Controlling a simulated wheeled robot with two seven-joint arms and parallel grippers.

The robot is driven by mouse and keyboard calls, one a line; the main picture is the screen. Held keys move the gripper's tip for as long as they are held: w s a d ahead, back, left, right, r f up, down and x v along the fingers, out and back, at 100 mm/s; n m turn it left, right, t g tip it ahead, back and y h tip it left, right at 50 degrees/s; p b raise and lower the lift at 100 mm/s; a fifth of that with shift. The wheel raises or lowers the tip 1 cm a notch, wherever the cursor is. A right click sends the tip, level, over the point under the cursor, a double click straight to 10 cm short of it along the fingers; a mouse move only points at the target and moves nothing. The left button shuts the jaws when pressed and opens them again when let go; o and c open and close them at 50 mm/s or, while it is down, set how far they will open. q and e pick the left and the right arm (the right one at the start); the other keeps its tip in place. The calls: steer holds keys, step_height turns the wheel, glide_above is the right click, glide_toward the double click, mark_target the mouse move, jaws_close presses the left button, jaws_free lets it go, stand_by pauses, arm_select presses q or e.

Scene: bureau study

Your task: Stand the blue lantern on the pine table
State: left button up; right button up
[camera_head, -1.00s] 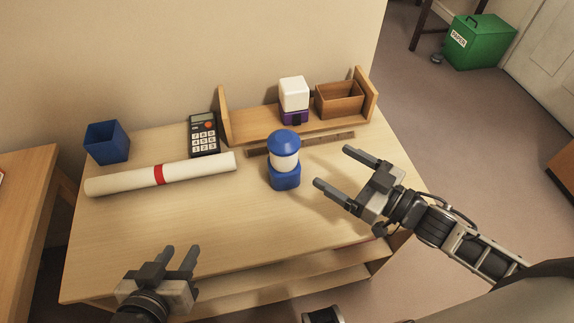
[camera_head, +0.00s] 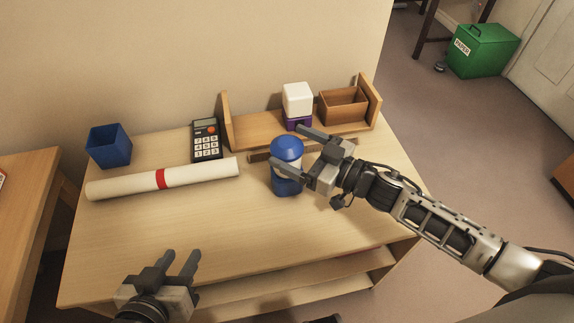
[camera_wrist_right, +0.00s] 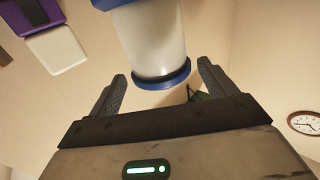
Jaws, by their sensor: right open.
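The blue lantern (camera_head: 286,150), with a blue domed top, pale middle and blue base, stands upright on the light wooden desk (camera_head: 230,225). My right gripper (camera_head: 300,152) is open at the lantern's right side, partly covering it. In the right wrist view the lantern's pale body (camera_wrist_right: 150,40) shows between and beyond the two open fingers (camera_wrist_right: 162,85); contact cannot be told. My left gripper (camera_head: 180,258) is open and empty over the desk's front left. A second wooden table (camera_head: 25,205), more orange, stands at the left edge; it may be the pine table.
Behind the lantern, a wooden shelf rack (camera_head: 255,130) holds a white and purple object (camera_head: 298,100) and a wooden box (camera_head: 343,106). A calculator (camera_head: 206,140), rolled paper (camera_head: 200,173) and blue cup (camera_head: 109,146) lie left. The desk's front middle is clear.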

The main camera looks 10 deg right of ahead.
mark_target(274, 138)
arm_select(q)
steer(key=shift+f, duration=0.1)
arm_select(e)
steer(key=x, duration=0.4)
steer(key=shift+s, duration=0.1)
steer(key=c, duration=1.8)
steer(key=shift+r, duration=0.15)
